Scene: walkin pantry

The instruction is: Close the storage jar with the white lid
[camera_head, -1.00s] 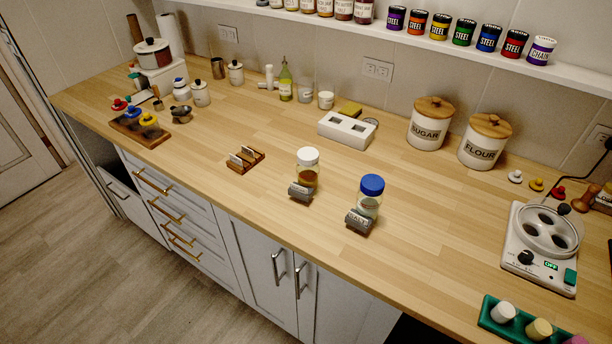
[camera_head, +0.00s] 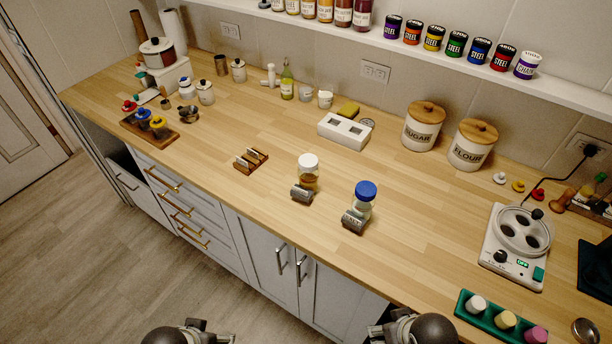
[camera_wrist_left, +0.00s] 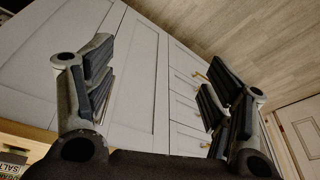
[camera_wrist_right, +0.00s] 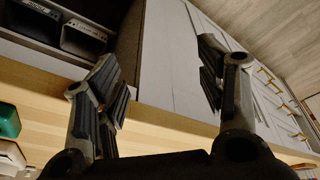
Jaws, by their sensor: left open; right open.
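A glass storage jar (camera_head: 307,182) with brown contents stands upright mid-counter. My left gripper shows in the left wrist view (camera_wrist_left: 160,92), open and empty, in front of the cabinet doors. My right gripper shows in the right wrist view (camera_wrist_right: 162,88), also open and empty, by the counter edge. Both are well short of the jars.
A small wooden rack (camera_head: 251,160) stands left of the jars, a white box (camera_head: 343,131) behind them. Sugar (camera_head: 422,129) and flour (camera_head: 470,147) canisters stand behind right. A hot-plate device (camera_head: 515,250) and green tray (camera_head: 484,317) are at right. The counter before the jars is clear.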

